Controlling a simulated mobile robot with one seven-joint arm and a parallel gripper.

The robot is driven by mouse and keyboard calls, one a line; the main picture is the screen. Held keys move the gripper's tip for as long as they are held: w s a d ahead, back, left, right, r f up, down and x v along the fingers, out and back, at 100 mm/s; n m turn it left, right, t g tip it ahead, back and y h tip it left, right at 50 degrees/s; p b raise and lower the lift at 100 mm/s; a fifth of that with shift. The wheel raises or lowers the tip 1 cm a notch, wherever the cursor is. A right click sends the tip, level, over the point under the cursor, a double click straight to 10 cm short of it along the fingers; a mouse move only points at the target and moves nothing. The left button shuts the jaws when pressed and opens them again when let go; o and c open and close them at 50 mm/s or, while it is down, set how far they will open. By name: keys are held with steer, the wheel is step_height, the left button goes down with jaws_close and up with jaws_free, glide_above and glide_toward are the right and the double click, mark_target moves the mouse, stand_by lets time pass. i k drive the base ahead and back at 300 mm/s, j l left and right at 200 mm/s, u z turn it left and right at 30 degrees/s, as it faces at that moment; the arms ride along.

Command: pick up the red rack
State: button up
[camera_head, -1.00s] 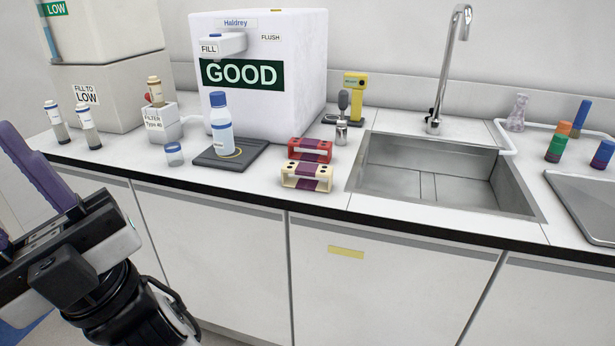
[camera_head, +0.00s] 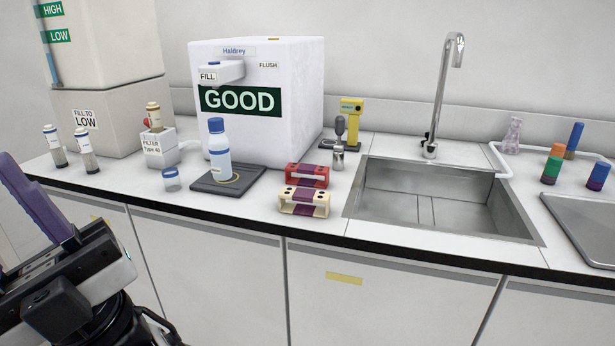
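My gripper (camera_head: 30,205) is at the far left, with purple fingers, in front of the counter and well away from both racks. Part of it is cut off by the picture edge. I cannot tell how far apart its fingers are, and nothing shows held in it.
A bottle (camera_head: 219,160) stands on the black pad (camera_head: 215,188) left of the racks, with a small jar (camera_head: 171,180) beside it. The white GOOD machine (camera_head: 300,90) stands behind. The sink (camera_head: 430,190) is to the right. A yellow device (camera_head: 350,112) stands behind the racks.

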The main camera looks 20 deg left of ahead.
mark_target(305, 168)
steer(key=i+l+u, duration=0.35)
steer(key=i, duration=0.4)
steer(key=i+l+u, duration=0.4)
steer(key=i+l, duration=0.3)
